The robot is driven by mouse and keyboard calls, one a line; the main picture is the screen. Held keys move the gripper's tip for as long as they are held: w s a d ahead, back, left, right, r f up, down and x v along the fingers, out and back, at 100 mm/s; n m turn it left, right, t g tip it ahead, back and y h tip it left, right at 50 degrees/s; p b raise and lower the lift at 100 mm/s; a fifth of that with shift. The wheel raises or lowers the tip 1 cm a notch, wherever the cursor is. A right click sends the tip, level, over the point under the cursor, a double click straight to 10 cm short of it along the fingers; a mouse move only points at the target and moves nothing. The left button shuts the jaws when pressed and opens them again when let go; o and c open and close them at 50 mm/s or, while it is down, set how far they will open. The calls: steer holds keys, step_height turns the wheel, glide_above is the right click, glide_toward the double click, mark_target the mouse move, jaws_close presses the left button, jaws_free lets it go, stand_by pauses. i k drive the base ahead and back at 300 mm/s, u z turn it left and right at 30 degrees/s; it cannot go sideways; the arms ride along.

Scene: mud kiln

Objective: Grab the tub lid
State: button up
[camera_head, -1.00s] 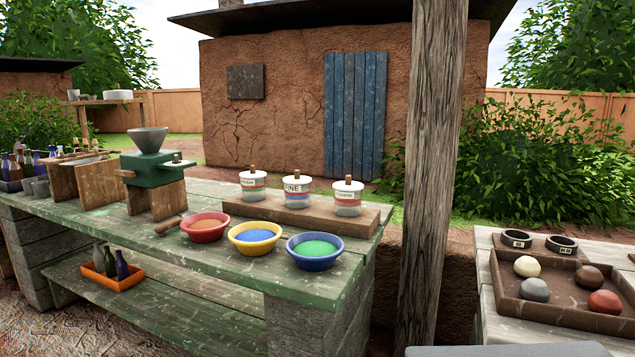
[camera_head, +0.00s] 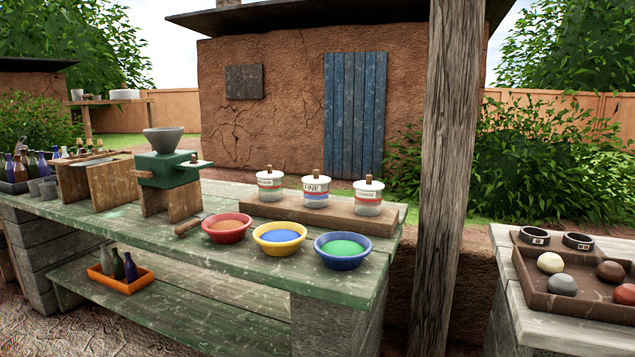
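Three white-lidded tubs with brown knobs stand in a row on a wooden board on the green bench. The left tub (camera_head: 270,192) has a red band. The middle tub (camera_head: 316,198) has a blue band and a label that reads FINE. The right tub (camera_head: 368,203) has a red band. Each tub carries its lid: the left lid (camera_head: 270,176), the middle lid (camera_head: 316,180) and the right lid (camera_head: 369,186). My gripper is not in view.
Bowls of red (camera_head: 227,231), blue (camera_head: 280,243) and green (camera_head: 342,252) powder sit in front of the board (camera_head: 290,211). A green grinder (camera_head: 167,172) stands to their left. A wooden post (camera_head: 447,180) rises right of the bench. A brown tray (camera_head: 575,303) holds several balls on the right table.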

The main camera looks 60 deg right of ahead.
mark_target(316, 180)
steer(key=z, duration=0.1)
steer(key=i, duration=0.95)
steer(key=u, duration=0.05)
